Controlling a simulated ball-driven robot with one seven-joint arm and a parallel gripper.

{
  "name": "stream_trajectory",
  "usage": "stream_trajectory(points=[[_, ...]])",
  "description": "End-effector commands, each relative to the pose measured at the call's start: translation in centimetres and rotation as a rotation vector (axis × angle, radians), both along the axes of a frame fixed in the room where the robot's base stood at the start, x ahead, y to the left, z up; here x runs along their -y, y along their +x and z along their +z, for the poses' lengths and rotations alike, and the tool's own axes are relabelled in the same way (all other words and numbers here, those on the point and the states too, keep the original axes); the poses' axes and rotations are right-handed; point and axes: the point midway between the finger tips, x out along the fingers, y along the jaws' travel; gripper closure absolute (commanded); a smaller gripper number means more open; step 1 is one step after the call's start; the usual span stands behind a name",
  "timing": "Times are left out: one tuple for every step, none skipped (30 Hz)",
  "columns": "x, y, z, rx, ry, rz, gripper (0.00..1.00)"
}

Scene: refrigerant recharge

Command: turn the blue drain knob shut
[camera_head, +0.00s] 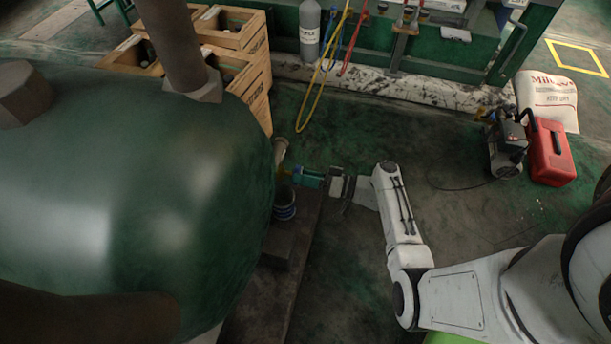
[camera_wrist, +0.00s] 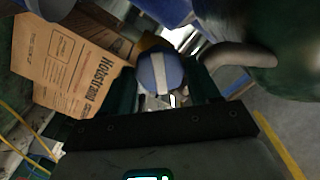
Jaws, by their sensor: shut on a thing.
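The blue drain knob (camera_wrist: 152,74), a round disc with a pale stripe across its face, shows in the wrist view between the two dark fingers of my gripper (camera_wrist: 163,78). The stripe runs nearly upright in that picture. In the head view my gripper (camera_head: 299,177) reaches left to the side of the big green tank (camera_head: 140,170), and its jaws are shut on the knob. There the gripper mostly hides the knob. A brass-coloured fitting (camera_head: 281,150) sticks out of the tank just behind the gripper.
A dark blue ribbed cup-like object (camera_head: 285,204) stands below the gripper beside the tank. Wooden crates (camera_head: 257,80) stand behind the tank. A grey cylinder (camera_head: 309,32) and a yellow hose (camera_head: 326,75) are at the back. A pump (camera_head: 505,145) and red case (camera_head: 550,150) stand right. The middle floor is clear.

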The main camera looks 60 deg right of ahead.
Motion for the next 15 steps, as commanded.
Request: stream_trajectory(points=[[0.07,-0.06,0.18,-0.014,0.04,-0.002,0.76],[0.07,-0.06,0.24,-0.026,0.072,-0.003,0.76],[0.08,-0.04,0.3,-0.044,0.121,-0.003,0.76],[0.08,-0.04,0.32,-0.057,0.159,-0.002,0.76],[0.07,-0.03,0.3,-0.07,0.196,-0.002,0.76],[0.07,-0.02,0.3,-0.086,0.238,-0.002,0.76],[0.06,-0.02,0.28,-0.096,0.266,-0.002,0.76],[0.05,-0.03,0.22,-0.105,0.291,-0.002,0.76],[0.03,-0.04,0.16,-0.113,0.314,-0.001,0.76],[0.03,-0.05,0.12,-0.118,0.326,-0.001,0.76],[0.02,-0.06,0.08,-0.12,0.333,-0.001,0.76],[0.02,-0.07,0.04,-0.122,0.338,-0.001,0.76],[0.02,-0.07,0.03,-0.122,0.338,-0.001,0.76],[0.02,-0.07,0.01,-0.122,0.337,-0.001,0.76],[0.02,-0.07,0.01,-0.122,0.337,-0.001,0.76]])
